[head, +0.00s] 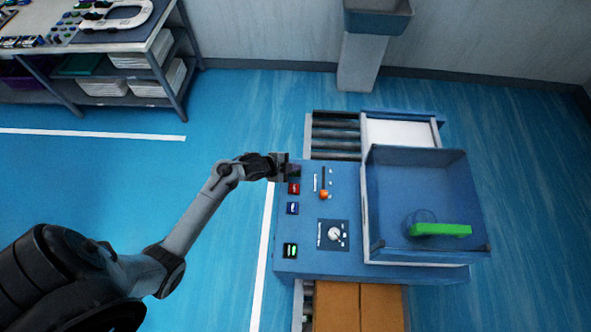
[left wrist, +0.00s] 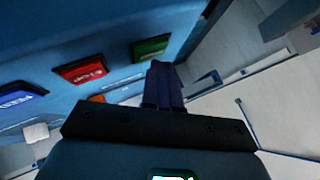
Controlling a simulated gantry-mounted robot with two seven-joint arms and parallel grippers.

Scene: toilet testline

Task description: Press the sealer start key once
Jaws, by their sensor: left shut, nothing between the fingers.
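The sealer (head: 318,262) is a blue machine with a key panel on its left side. In the left wrist view a green key (left wrist: 151,47), probably the start key, is in a row with a red STOP key (left wrist: 79,69) and a blue key (left wrist: 18,96). My left gripper (head: 286,167) is shut and empty at the upper left of the panel, by the row's far end. In the left wrist view its fingers (left wrist: 163,84) end just below the green key; I cannot tell whether they touch it. In the head view the gripper mostly hides that key. My right gripper is out of view.
An orange-tipped lever (head: 323,194), a dial (head: 334,234) and a small green display (head: 290,251) are on the panel. Rollers (head: 335,133) lie behind. Floor to the left is clear.

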